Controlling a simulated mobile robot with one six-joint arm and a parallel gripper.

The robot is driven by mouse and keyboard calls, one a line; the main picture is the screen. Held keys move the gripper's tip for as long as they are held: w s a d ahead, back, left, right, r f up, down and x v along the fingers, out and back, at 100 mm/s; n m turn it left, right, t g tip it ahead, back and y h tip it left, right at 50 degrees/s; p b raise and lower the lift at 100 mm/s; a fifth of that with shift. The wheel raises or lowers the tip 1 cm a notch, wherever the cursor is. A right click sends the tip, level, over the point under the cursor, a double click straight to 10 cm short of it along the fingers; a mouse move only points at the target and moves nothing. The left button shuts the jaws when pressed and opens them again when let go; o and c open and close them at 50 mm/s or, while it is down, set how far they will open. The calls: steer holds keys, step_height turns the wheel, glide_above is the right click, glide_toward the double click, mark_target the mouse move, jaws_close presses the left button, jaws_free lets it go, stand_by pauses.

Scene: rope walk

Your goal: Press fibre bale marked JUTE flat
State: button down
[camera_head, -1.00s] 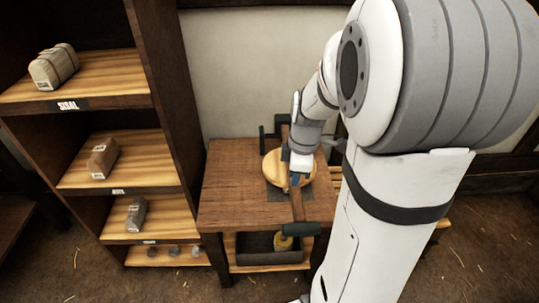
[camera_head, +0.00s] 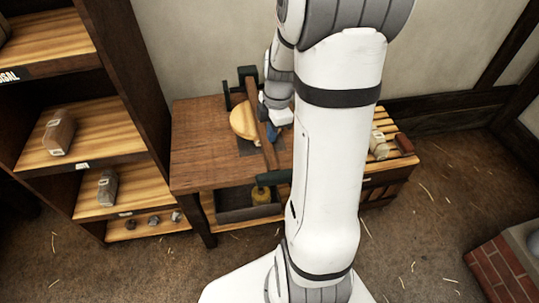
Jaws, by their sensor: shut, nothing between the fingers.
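A small press stands on the wooden workbench (camera_head: 195,150), with a round pale wooden plate (camera_head: 242,122), a brown wooden beam (camera_head: 263,138) across it and dark green end posts. The plate looks tilted. My gripper (camera_head: 273,131), with a blue part at its tip, is shut and empty at the right side of the beam, close to it; I cannot tell whether it touches. No bale marked JUTE can be made out; the space under the plate is hidden. A brown bale (camera_head: 60,132) and a grey bale (camera_head: 107,188) lie on shelves at left, their labels too small to read.
The dark shelf unit (camera_head: 135,90) stands left of the bench. A dark tray (camera_head: 232,212) with a yellow-handled item sits under the bench. A slatted stand (camera_head: 390,148) with a pale roll and a red-brown item is at right. Brickwork (camera_head: 500,270) stands at lower right.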

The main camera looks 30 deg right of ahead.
mark_target(270, 151)
steer(key=f+b, duration=0.2)
steer(key=f, duration=0.1)
steer(key=f+b, duration=0.1)
steer(key=f, duration=0.1)
steer(key=shift+a+f, duration=0.2)
steer(key=shift+a, duration=0.05)
steer(key=shift+s+f, duration=0.1)
steer(key=shift+f, duration=0.05)
steer(key=shift+a, duration=0.1)
